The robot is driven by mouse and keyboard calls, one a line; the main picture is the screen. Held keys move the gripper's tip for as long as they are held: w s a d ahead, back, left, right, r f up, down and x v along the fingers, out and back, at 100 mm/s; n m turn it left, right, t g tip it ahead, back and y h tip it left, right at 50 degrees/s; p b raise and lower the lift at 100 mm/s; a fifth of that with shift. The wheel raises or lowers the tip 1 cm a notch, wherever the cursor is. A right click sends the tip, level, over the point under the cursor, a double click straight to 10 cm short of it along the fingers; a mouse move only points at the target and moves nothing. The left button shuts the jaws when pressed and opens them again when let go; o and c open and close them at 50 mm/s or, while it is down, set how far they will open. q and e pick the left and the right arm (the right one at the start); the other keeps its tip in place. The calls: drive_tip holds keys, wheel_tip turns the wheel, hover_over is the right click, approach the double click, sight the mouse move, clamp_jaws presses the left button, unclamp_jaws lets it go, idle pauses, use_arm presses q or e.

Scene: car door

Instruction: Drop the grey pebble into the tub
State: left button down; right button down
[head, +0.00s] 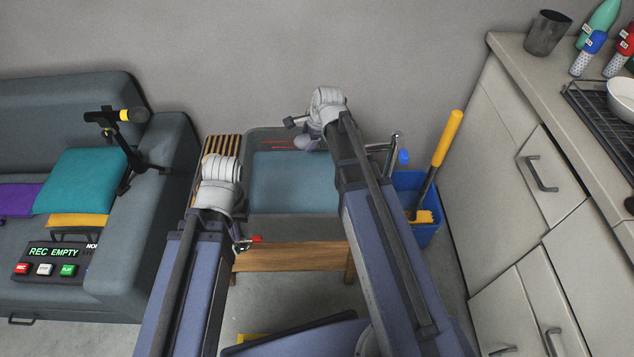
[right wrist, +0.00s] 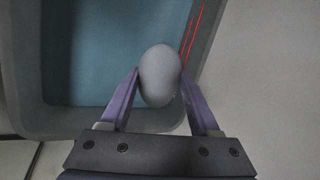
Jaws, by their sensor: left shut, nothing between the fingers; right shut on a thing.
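The grey pebble (right wrist: 160,76) is smooth and egg-shaped. It sits between the purple fingers of my right gripper (right wrist: 161,88), which is shut on it. In the head view the pebble (head: 302,143) shows near the back wall of the tub (head: 290,228), a grey basin with a blue inside. In the right wrist view the pebble overlaps the blue inside, close to the tub's wall (right wrist: 195,55); its height above the tub is hard to judge. My left gripper (head: 241,244) is shut and empty near the tub's front left corner, its fingers small and partly hidden.
The tub stands on a wooden bench (head: 290,258). A blue bin (head: 429,233) with a yellow-handled brush (head: 447,140) is to its right. A grey sofa (head: 172,150) is at the left, and drawers (head: 545,170) are at the right.

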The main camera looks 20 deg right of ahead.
drive_tip(key=f+b, duration=0.3)
drive_tip(key=shift+s+a+f, duration=0.25)
drive_tip(key=shift+s+f, duration=0.15)
drive_tip(key=shift+r, duration=0.1)
wheel_tip(320, 180, down, 6)
drive_tip(key=b, duration=0.5)
drive_tip(key=shift+b, duration=0.4)
drive_tip(key=shift+r, duration=0.1)
drive_tip(key=shift+c, duration=0.2)
unclamp_jaws()
drive_tip(key=a+p+v, duration=0.1)
drive_tip(key=p+v, duration=0.6)
drive_tip(key=shift+s+d+r, duration=0.25)
drive_tip(key=shift+d+r, duration=0.15)
drive_tip(key=shift+d, duration=0.15)
